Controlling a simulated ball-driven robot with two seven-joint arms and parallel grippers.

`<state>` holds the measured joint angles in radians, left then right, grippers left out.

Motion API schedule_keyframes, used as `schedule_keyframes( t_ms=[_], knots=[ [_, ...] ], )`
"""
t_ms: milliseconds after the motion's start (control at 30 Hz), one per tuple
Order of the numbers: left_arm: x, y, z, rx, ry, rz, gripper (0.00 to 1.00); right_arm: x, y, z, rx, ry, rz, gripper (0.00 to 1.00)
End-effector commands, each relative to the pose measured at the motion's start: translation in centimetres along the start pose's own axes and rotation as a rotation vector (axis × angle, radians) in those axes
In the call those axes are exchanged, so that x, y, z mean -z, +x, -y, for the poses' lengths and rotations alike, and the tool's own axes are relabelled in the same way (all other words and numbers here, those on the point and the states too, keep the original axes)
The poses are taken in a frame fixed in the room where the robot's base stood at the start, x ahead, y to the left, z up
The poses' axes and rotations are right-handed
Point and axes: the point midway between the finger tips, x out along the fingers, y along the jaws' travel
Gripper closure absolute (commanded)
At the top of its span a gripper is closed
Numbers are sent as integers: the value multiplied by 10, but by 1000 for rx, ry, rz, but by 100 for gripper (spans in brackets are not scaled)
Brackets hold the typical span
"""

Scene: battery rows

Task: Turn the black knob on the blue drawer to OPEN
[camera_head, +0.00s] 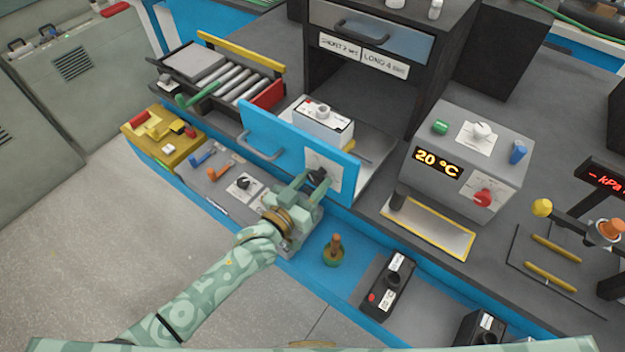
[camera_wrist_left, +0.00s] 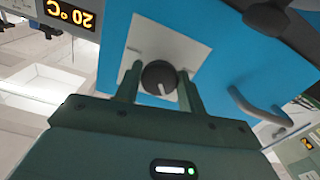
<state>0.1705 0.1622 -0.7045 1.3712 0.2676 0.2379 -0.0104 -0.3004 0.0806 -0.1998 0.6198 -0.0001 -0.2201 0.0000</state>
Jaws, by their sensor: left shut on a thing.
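The blue drawer (camera_head: 275,135) stands pulled out of the dark cabinet, with a grey bar handle (camera_head: 262,147) on its front. A white label plate (camera_head: 335,170) sits at the right end of that front; its lettering is too small to read. The black knob (camera_head: 318,175) is on this plate. In the left wrist view the knob (camera_wrist_left: 160,77) is round with a pale pointer line. My left gripper (camera_head: 312,183) reaches it from the front, its two fingers (camera_wrist_left: 159,85) on either side of the knob and shut on it. My right gripper is not in view.
A white-topped box (camera_head: 323,122) sits in the drawer. A grey control box (camera_head: 465,160) showing 20 °C stands to the right. A panel with a small black knob (camera_head: 243,183) and levers lies left of my gripper. A green-and-orange object (camera_head: 333,252) stands in front.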

Motion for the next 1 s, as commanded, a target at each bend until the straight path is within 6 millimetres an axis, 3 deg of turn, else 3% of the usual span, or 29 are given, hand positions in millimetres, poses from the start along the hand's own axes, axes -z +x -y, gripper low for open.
schedule_keyframes(
  t_ms=[600, 1000],
  knots=[
    [0, 0, -1, 0, -560, 2, 83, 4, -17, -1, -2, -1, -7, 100],
    [0, 0, -2, 1, -819, 2, 83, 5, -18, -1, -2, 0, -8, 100]
  ],
)
